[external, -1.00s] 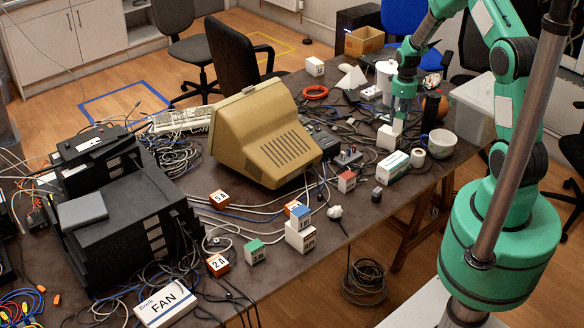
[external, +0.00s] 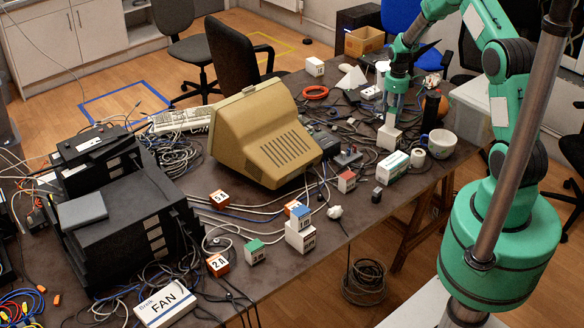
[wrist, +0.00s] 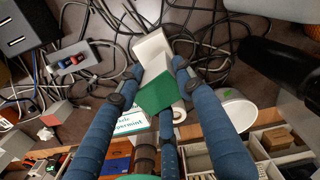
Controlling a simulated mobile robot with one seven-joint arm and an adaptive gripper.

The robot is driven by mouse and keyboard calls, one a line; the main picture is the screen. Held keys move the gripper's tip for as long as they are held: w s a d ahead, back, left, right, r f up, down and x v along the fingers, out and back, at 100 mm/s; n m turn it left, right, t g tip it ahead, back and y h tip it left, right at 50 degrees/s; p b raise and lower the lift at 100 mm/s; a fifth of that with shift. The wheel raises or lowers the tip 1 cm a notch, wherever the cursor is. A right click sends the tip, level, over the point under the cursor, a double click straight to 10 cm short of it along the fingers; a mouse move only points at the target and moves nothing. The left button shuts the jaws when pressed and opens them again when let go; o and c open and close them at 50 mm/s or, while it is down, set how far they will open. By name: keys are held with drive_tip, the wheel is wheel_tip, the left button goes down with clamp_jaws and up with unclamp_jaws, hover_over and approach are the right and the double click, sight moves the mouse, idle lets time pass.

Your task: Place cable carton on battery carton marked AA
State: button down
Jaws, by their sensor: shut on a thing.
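My gripper (external: 390,122) is at the right part of the table, with its fingers down at a small white carton (external: 389,138). The carton's label cannot be read. Several small cartons stand near the table's front edge: a blue-topped one (external: 300,216) on a white one (external: 300,238), a green-topped one (external: 254,252) and a red-topped one (external: 347,181). I cannot make out an AA mark.
A white and green peppermint carton (external: 394,166), a paper roll (external: 417,158) and a mug (external: 441,143) stand close in front of my gripper. The beige monitor (external: 262,140) fills the middle. Loose cables cover much of the tabletop.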

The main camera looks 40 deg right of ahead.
sight(392, 120)
drive_tip(key=shift+f, duration=1.4)
drive_tip(key=shift+f, duration=0.1)
drive_tip(key=c, duration=1.2)
unclamp_jaws()
drive_tip(key=shift+f, duration=0.1)
drive_tip(key=shift+o, duration=0.2)
wheel_tip(392, 120, up, 12)
drive_tip(key=shift+r+p, duration=0.2)
drive_tip(key=shift+p, duration=0.1)
